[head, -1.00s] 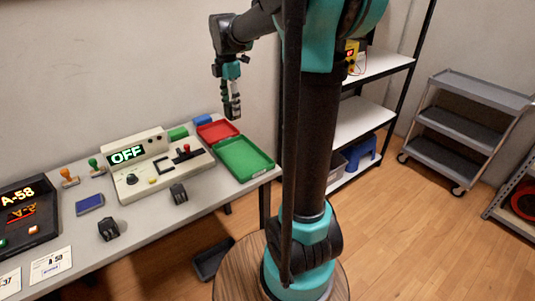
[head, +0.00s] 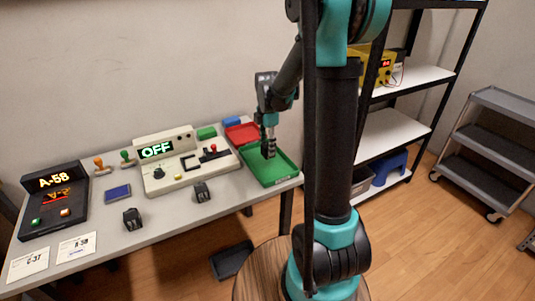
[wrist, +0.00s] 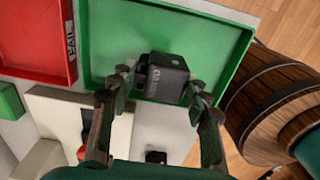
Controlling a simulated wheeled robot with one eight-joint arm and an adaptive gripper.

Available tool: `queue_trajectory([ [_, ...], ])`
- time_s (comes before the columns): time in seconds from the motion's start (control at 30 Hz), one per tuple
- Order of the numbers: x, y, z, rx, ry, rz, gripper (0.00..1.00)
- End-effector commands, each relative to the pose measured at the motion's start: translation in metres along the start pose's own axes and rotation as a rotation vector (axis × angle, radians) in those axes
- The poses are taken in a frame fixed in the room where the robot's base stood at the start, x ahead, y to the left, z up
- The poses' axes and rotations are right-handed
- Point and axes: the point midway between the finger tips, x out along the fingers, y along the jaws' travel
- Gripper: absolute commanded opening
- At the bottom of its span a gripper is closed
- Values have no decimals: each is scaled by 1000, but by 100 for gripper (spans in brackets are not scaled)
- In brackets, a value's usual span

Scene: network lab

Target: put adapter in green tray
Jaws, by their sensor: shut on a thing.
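My gripper (head: 269,152) points down above the green tray (head: 284,178) at the right end of the table. In the wrist view, the two fingers of my gripper (wrist: 158,88) are shut on a black block-shaped adapter (wrist: 167,80) with pale lettering. Behind it, the green tray (wrist: 215,25) shows its bare floor and rim. The adapter appears over the tray's near side; I cannot tell whether it touches the floor.
A red tray (head: 243,132) adjoins the green tray. Left of it stands a beige console (head: 178,178) reading OFF. Two black blocks (head: 132,218) (head: 202,192) lie on the table front. A black A-58 display (head: 55,200) stands at far left.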

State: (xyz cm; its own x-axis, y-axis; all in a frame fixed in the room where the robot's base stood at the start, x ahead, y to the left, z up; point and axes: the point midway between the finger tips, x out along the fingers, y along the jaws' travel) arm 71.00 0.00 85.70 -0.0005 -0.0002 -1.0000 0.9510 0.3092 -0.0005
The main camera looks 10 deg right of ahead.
Motion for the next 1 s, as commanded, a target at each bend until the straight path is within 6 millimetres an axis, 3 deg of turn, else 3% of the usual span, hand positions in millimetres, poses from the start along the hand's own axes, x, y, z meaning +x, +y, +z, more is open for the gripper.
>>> queue_trajectory([
  [0.33,37,0,0,0,0,0,14],
  [0.73,42,0,0,0,0,0,14],
  [0.77,43,0,0,0,0,0,49],
  [0.9,42,0,0,0,0,0,66],
  [1.0,42,0,0,0,0,0,68],
])
